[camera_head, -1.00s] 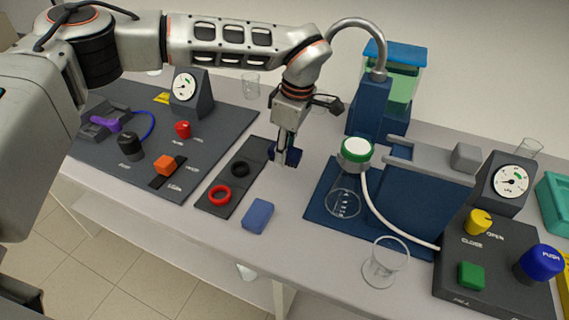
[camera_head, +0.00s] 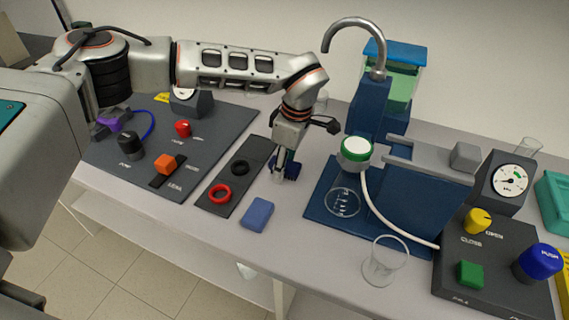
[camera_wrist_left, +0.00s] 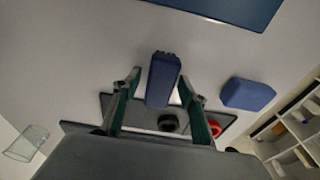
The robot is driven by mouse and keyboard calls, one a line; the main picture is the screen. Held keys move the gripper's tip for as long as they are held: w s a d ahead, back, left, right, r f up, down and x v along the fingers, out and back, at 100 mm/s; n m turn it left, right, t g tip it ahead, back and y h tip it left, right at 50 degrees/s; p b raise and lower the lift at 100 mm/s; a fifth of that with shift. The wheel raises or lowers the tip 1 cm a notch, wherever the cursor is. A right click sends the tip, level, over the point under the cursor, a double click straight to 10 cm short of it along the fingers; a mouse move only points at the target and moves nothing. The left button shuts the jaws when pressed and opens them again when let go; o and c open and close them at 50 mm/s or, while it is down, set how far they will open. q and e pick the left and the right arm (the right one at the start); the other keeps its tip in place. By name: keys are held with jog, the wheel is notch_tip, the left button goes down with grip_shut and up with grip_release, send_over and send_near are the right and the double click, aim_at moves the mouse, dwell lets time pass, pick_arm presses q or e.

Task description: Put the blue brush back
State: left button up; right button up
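The blue brush (camera_head: 293,168) shows as a dark blue block at my left gripper, just right of the ring strip. In the left wrist view the brush (camera_wrist_left: 163,78) lies between the two spread fingertips, with a gap on the left side and little or none on the right. My left gripper (camera_head: 283,172) points down at it, low over the table; it also shows in the left wrist view (camera_wrist_left: 159,81). Its fingers look open around the brush. I cannot tell whether the brush touches the table. My right gripper is not in view.
A blue sponge-like block (camera_head: 257,214) lies in front. The dark strip (camera_head: 213,208) with a red ring (camera_head: 219,194) and a black ring (camera_head: 240,168) is to the left. A flask (camera_head: 343,201) on a blue mat (camera_head: 318,212) and a beaker (camera_head: 384,264) stand right.

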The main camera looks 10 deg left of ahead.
aim_at(291, 165)
pick_arm(q)
notch_tip(291, 165, up, 12)
jog(key=d, duration=0.1)
jog(key=shift+s+d+b, duration=0.15)
jog(key=shift+d+b, duration=0.25)
dwell(0.3)
jog(key=shift+r, duration=0.1)
